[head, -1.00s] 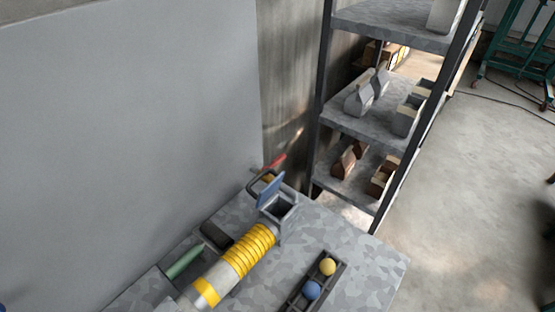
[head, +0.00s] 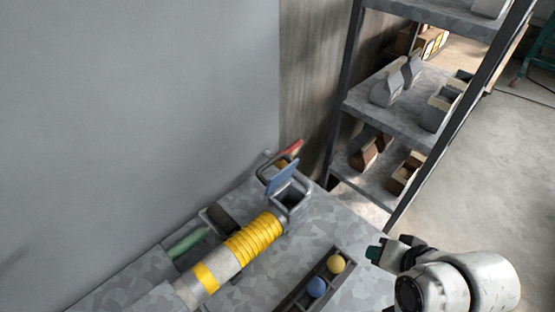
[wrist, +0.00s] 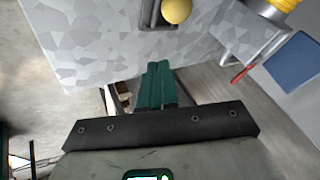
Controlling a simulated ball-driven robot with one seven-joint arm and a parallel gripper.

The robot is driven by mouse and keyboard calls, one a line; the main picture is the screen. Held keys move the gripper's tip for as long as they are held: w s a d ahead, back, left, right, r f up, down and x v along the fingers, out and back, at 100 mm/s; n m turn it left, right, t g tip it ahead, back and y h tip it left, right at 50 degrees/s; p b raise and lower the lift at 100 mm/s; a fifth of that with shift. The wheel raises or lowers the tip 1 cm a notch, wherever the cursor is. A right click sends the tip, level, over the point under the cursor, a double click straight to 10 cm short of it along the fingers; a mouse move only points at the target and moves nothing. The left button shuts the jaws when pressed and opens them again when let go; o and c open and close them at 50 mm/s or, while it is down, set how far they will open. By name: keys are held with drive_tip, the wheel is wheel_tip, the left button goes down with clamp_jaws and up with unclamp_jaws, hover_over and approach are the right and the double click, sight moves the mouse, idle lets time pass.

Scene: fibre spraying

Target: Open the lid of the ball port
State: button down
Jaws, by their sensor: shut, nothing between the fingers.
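The ball port is a grey square box (head: 291,199) at the end of the yellow-ringed pipe. Its blue lid (head: 282,178) stands raised and tilted, and the dark opening shows beside it. The lid also shows as a blue panel at the right of the wrist view (wrist: 292,60). My gripper (head: 374,253) is at the lower right of the head view, apart from the port and lid. In the wrist view its green fingers (wrist: 158,70) are together, with nothing between them.
A dark tray (head: 303,292) with a yellow ball (head: 336,264) and a blue ball (head: 317,287) lies between my gripper and the pipe (head: 228,262). A red handle (head: 292,147) is behind the lid. A shelf rack (head: 400,105) stands behind right.

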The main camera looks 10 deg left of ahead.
drive_tip(key=w+a+r+m+y, duration=0.2)
drive_tip(key=w+a+r, duration=0.55)
drive_tip(key=r, duration=0.25)
drive_tip(key=m+g, duration=0.2)
drive_tip(key=m, duration=0.1)
approach(270, 164)
drive_tip(key=b+x, duration=0.4)
drive_tip(key=x, duration=0.2)
drive_tip(key=shift+w+f, duration=0.1)
drive_tip(key=shift+f, duration=0.2)
